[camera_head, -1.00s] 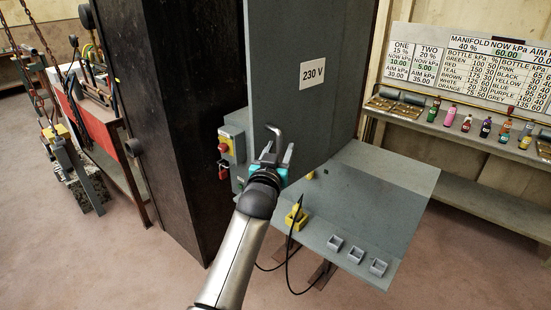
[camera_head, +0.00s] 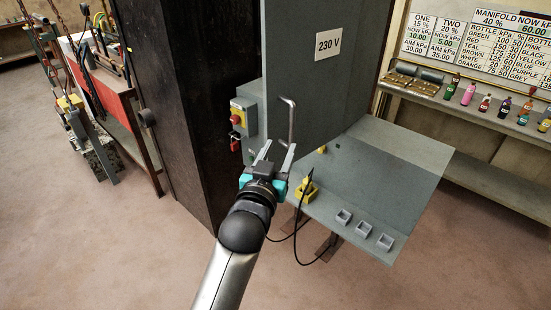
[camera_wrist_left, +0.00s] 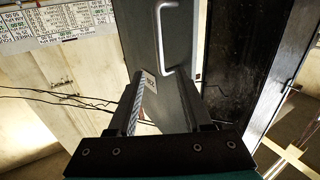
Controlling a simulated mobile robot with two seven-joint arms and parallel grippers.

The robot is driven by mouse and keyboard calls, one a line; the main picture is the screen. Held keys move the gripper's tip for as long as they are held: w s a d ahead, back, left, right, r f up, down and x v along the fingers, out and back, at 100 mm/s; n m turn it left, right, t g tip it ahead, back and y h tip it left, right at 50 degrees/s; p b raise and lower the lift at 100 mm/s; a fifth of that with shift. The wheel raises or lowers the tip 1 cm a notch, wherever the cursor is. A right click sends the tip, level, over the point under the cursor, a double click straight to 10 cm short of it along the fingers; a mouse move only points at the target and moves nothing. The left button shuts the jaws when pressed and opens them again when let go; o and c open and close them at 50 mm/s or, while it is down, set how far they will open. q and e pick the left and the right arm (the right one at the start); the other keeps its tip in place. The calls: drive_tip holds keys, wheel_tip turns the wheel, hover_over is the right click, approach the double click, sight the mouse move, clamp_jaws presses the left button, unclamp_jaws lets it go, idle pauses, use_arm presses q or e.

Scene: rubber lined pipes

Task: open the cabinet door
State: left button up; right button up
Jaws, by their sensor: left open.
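The grey cabinet door (camera_head: 325,75) carries a white "230 V" label (camera_head: 328,43) and stands out from the cabinet's dark side (camera_head: 185,100). I cannot tell how far open it is. Its thin metal bar handle (camera_head: 291,122) is upright near the door's left edge. My left gripper (camera_head: 274,156) is open and empty, close to the lower end of the handle. In the left wrist view the handle (camera_wrist_left: 160,42) lies beyond the open fingers of my left gripper (camera_wrist_left: 163,95), not between the tips. My right gripper is not in view.
A grey shelf (camera_head: 385,160) with small square cups (camera_head: 364,229) juts out below the door. A grey box with a red knob (camera_head: 237,116) sits left of the handle. A bench with bottles (camera_head: 485,104) is at right. Floor at front is clear.

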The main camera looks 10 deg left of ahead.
use_arm(q)
drive_tip(key=shift+s+a, duration=0.2)
drive_tip(key=shift+s, duration=1.1)
drive_tip(key=s+a+f+g+b, duration=0.1)
drive_tip(key=s+f+g+b, duration=0.2)
drive_tip(key=f, duration=1.3)
drive_tip(key=s+f+g+b, duration=0.3)
drive_tip(key=f, duration=1.4)
drive_tip(key=s+a+f+m+g+y+b, duration=0.1)
drive_tip(key=s+a+f+g+b, duration=0.1)
drive_tip(key=s+f, duration=0.65)
drive_tip(key=s+a+f+g+b, duration=0.25)
drive_tip(key=s+f, duration=0.25)
drive_tip(key=f, duration=0.7)
drive_tip(key=s+a+f+g+b, duration=0.1)
drive_tip(key=s+a+f+g, duration=0.1)
drive_tip(key=s+f, duration=0.3)
drive_tip(key=s+a+f+g+y+b, duration=0.1)
drive_tip(key=s+f, duration=0.5)
drive_tip(key=s, duration=0.7)
drive_tip(key=s+a+f+g+b, duration=0.2)
drive_tip(key=s+a+f, duration=0.3)
drive_tip(key=s, duration=0.4)
drive_tip(key=shift+f+g+y+b, duration=0.2)
drive_tip(key=shift+g+y+b, duration=0.2)
drive_tip(key=shift+g, duration=0.25)
drive_tip(key=shift+w+a, duration=0.1)
drive_tip(key=shift+w, duration=0.1)
